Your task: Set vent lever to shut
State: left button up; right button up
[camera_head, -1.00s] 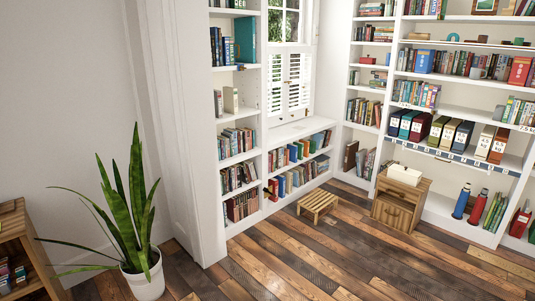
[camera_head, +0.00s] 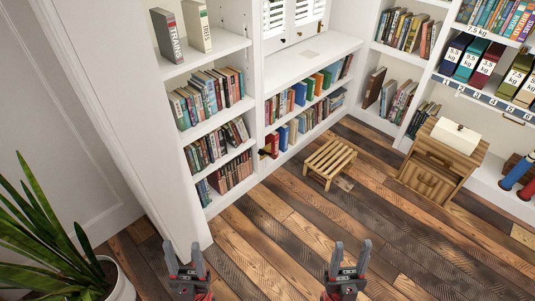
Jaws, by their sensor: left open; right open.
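I cannot make out a vent lever for certain. White louvred shutters (camera_head: 290,14) stand at the top of the view, cut off by its upper edge, with small dark knobs low on them. Below them a white window ledge (camera_head: 335,48) has a faint flat rectangle on its top. My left gripper (camera_head: 184,250) is open and empty at the bottom left of centre. My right gripper (camera_head: 352,248) is open and empty at the bottom right of centre. Both are over the plank floor, well apart from the shutters and ledge.
A slatted wooden stool (camera_head: 329,158) stands before the low bookshelves. A wooden cabinet (camera_head: 440,160) with a white box (camera_head: 455,135) on top is at right. A potted plant (camera_head: 50,250) is at lower left. The plank floor (camera_head: 270,225) between is clear.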

aim_at(262, 152)
jog(key=i+l+u, duration=0.4)
jog(key=i+l, duration=0.3)
jog(key=i, duration=0.5)
jog(key=i+l+u, duration=0.45)
jog(key=i+l, duration=0.6)
